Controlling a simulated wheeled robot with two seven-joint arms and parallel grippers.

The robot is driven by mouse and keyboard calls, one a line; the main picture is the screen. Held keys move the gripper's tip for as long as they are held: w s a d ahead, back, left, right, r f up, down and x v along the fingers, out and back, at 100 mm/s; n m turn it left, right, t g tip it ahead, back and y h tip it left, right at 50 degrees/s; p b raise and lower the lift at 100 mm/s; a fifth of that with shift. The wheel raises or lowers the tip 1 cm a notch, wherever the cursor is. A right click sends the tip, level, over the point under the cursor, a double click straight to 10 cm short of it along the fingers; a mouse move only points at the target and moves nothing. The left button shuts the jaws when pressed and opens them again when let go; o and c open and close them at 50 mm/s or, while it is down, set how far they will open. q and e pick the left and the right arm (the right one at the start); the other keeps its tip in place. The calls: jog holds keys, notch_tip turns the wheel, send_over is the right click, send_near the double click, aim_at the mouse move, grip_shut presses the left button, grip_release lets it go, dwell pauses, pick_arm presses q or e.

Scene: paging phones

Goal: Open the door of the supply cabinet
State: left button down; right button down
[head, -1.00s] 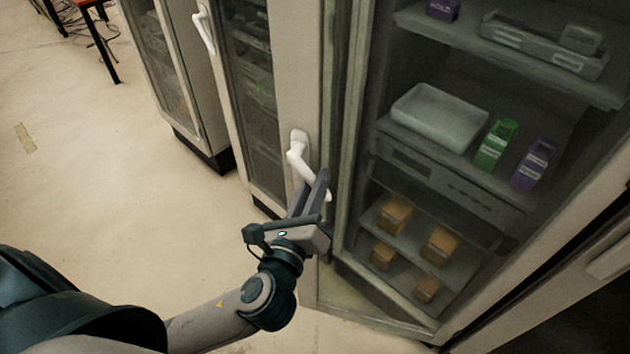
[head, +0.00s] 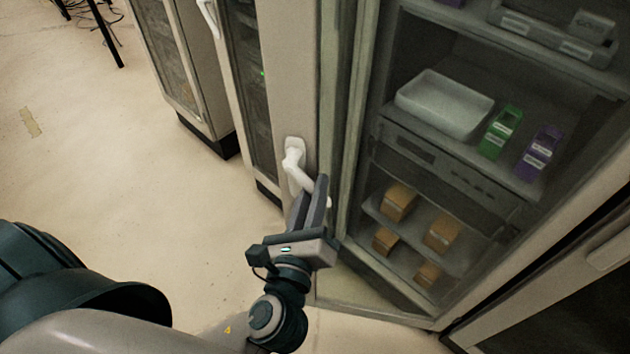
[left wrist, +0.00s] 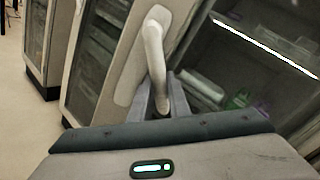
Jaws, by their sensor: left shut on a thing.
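The supply cabinet's door (head: 283,83) has a pale frame and a white lever handle (head: 296,168). My left gripper (head: 309,202) is shut on the lower part of the handle, which slants down to the right. In the left wrist view the handle (left wrist: 154,52) runs down between the two fingers (left wrist: 162,105), which partly hide its end. My right gripper is not in view.
Behind glass are a white tray (head: 444,104), a green box (head: 501,132), a purple box (head: 539,153) and several orange-brown boxes (head: 398,201). Another cabinet (head: 185,70) stands at the left. The floor (head: 110,170) at the left is clear.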

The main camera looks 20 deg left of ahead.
pick_arm(q)
jog(key=shift+s+d, duration=0.1)
jog(key=shift+s, duration=0.25)
jog(key=s, duration=0.1)
jog(key=s+d+n+y, duration=0.1)
jog(key=s, duration=0.1)
jog(key=s+y, duration=0.1)
jog(key=s, duration=0.1)
jog(key=shift+d, duration=0.4)
dwell(0.3)
jog(key=shift+c, duration=0.8)
grip_release()
jog(key=shift+s, duration=0.1)
